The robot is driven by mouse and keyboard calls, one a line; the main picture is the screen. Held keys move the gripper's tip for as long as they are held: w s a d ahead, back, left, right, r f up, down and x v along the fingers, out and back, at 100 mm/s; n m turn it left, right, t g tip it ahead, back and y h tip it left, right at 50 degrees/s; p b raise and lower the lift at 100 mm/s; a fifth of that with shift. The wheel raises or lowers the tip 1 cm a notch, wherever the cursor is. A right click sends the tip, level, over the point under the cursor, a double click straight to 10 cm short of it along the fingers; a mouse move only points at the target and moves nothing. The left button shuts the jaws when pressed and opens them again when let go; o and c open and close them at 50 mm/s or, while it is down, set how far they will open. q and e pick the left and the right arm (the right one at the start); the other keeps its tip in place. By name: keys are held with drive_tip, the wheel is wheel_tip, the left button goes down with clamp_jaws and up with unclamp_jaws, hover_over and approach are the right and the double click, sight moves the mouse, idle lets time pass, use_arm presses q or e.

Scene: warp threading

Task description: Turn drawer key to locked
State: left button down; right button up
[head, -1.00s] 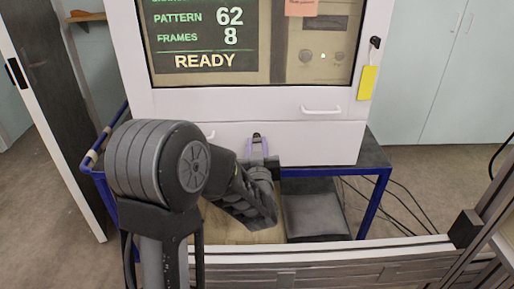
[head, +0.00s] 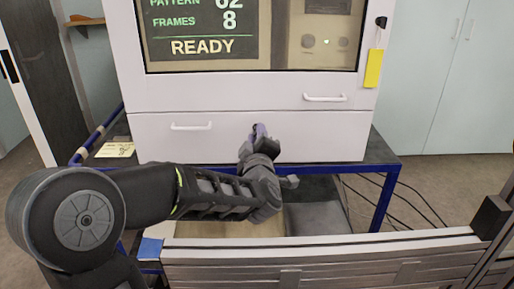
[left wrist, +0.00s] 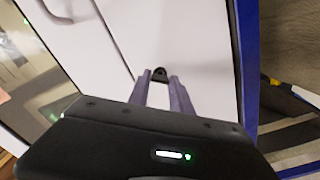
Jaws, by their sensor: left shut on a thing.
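The drawer key (left wrist: 160,72) is a small black piece on the white drawer front (head: 205,148), below the machine's screen. My left gripper (head: 258,130) reaches it from below, with its lavender fingers up against the drawer front. In the left wrist view the two fingers (left wrist: 160,82) stand either side of the key, shut on it. The fingers and wrist hide much of the key in the head view, and I cannot read its exact angle. My right gripper is not in view.
The screen (head: 200,30) reads READY. White handles sit on the left (head: 190,126) and upper right (head: 325,98). A yellow tag (head: 373,70) hangs at right. The machine stands on a blue-framed table (head: 383,185); a metal beam (head: 320,262) crosses in front.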

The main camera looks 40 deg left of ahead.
use_arm(q)
drive_tip(key=shift+n+b, duration=3.45)
drive_tip(key=shift+n, duration=0.05)
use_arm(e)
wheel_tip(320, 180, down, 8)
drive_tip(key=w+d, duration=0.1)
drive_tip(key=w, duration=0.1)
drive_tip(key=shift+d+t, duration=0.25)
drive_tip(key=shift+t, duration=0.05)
use_arm(q)
drive_tip(key=c, duration=1.2)
unclamp_jaws()
drive_tip(key=shift+o, duration=0.2)
drive_tip(key=shift+s+d, duration=0.1)
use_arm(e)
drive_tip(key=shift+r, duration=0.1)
use_arm(q)
drive_tip(key=p+v, duration=0.1)
drive_tip(key=v, duration=0.6)
drive_tip(key=shift+s+d+p, duration=0.2)
drive_tip(key=shift+p, duration=0.1)
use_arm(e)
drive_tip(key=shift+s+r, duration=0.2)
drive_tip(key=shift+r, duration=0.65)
